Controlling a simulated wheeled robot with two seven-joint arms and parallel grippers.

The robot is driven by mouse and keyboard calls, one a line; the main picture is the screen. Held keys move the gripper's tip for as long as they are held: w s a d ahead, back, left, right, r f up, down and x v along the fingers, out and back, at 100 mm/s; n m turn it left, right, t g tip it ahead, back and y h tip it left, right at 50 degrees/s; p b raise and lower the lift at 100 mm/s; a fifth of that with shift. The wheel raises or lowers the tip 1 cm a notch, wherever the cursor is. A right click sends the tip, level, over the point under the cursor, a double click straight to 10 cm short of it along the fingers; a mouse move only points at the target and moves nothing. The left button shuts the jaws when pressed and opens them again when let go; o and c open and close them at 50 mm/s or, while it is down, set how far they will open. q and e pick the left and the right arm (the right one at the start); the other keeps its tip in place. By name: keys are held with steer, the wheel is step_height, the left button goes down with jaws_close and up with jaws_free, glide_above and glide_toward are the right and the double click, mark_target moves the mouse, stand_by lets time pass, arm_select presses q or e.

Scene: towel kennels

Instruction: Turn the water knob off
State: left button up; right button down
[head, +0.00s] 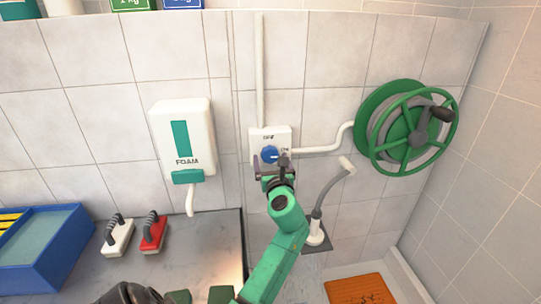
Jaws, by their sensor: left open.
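The blue water knob (269,152) sits on a white wall box (284,133) in the middle of the head view. Small dark lettering shows above and beside the knob, too small to read surely. My left gripper (270,163) is open at the knob, with its fingers around the knob's lower part in the picture. I cannot tell whether the fingers touch it. The gripper hides the lower edge of the knob and box. My right gripper is not in view.
A foam dispenser (196,128) hangs left of the box, and a green hose reel (392,120) right of it. A grey hose with a nozzle (346,164) stands close to my arm. Two brushes (118,236) (154,233) and a blue tray (75,220) lie on the counter (205,245).

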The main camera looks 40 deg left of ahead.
arm_select(q)
steer(key=shift+w+a+r, duration=0.2)
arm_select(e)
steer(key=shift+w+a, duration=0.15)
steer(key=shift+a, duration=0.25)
arm_select(q)
steer(key=c, duration=1.4)
steer(key=shift+o, duration=0.2)
steer(key=shift+f, duration=0.1)
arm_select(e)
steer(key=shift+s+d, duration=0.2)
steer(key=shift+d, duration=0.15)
